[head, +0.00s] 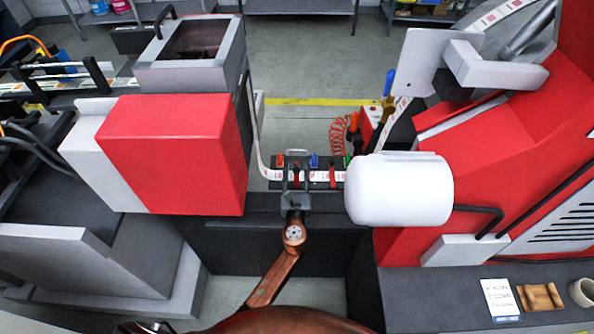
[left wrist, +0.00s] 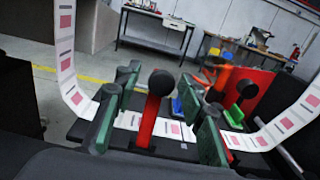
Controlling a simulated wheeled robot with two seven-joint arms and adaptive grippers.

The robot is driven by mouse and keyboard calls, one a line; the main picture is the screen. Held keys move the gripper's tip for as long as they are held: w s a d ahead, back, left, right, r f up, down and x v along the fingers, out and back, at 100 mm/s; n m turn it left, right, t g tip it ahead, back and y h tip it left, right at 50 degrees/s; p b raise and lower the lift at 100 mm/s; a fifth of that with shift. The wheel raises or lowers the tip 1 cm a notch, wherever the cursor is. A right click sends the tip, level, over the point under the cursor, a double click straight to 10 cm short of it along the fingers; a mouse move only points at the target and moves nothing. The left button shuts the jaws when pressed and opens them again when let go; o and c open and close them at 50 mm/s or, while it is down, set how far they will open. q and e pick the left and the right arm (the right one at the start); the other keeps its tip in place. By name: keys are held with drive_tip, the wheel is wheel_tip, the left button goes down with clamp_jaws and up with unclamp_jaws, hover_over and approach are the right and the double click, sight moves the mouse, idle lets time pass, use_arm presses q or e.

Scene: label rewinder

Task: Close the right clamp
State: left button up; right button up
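Two red clamps with black round knobs stand on a dark plate across the white label strip (left wrist: 129,121). The left clamp (left wrist: 152,118) shows between the fingers of my left gripper (left wrist: 158,118) in the left wrist view. The right clamp (head: 332,175) is to the right of the gripper in the head view; its black knob (left wrist: 247,89) shows beyond the right finger in the left wrist view. My left gripper (head: 295,180) is open, its green-padded fingers apart. I cannot tell whether the fingers touch the left clamp. The right finger partly hides the right clamp. My right gripper is out of view.
A white roller (head: 400,190) stands close to the right of the clamps. A red and grey machine housing (head: 172,153) is at the left. Small coloured pieces, including a blue one (head: 314,160), sit behind the strip. A grey worktop (head: 440,301) is at the lower right.

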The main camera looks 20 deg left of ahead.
use_arm(q)
drive_tip(key=shift+w, duration=0.1)
drive_tip(key=c, duration=0.7)
clamp_jaws()
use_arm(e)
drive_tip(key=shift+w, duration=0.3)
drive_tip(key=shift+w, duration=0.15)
